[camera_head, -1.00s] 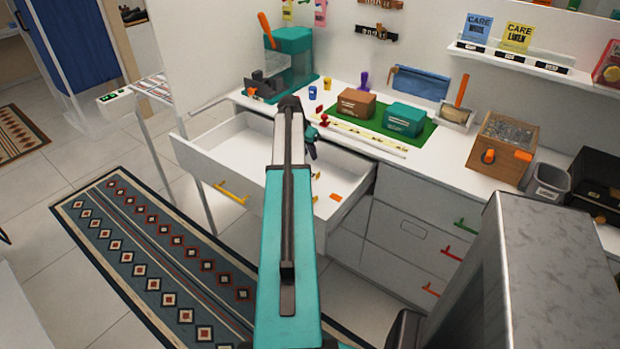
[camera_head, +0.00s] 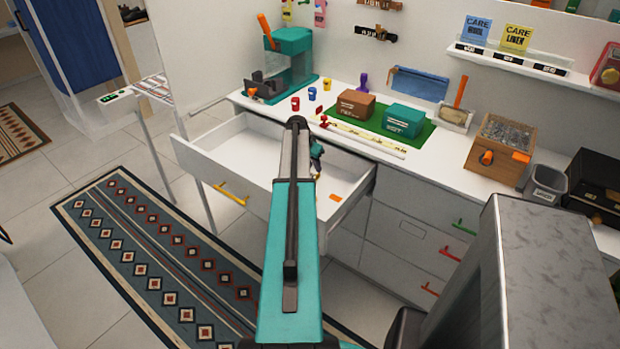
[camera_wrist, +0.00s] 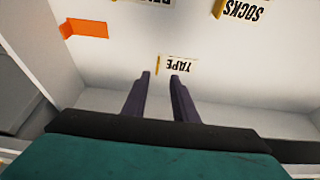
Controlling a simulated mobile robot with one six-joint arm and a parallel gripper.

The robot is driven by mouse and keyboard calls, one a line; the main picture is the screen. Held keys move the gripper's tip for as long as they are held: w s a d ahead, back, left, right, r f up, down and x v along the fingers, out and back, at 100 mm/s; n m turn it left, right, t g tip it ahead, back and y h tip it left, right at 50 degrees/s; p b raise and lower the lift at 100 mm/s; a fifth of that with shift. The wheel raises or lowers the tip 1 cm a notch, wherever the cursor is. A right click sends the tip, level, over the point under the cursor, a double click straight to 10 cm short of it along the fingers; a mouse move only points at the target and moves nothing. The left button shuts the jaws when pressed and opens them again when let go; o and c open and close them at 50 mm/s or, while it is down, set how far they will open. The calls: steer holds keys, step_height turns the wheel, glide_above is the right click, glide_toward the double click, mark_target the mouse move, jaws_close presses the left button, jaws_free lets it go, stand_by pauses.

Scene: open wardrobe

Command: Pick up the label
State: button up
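In the wrist view, a TAPE label (camera_wrist: 181,65) with black letters and a small yellow end lies flat on the white drawer floor, just beyond my fingertips. My gripper (camera_wrist: 160,76) is open and empty, its two dark fingers apart and pointing at that label. A SOCKS label (camera_wrist: 244,11) with a yellow end lies at the upper right, and another label (camera_wrist: 155,2) is cut off by the top edge. An orange tag (camera_wrist: 86,28) lies at the upper left. In the head view, my gripper (camera_head: 316,160) is over the open drawer, partly hidden by my arm.
The open drawer (camera_head: 222,160) has raised walls around the labels. The counter above holds a teal machine (camera_head: 292,58), a green mat (camera_head: 421,134) with two boxes, and a wooden box (camera_head: 501,148). A patterned rug (camera_head: 150,262) lies on the floor at left.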

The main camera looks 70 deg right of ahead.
mark_target(316, 179)
steer(key=shift+f, duration=0.1)
steer(key=shift+p+x, duration=0.95)
steer(key=shift+x, duration=1.55)
steer(key=shift+s+a, duration=0.1)
jaws_close()
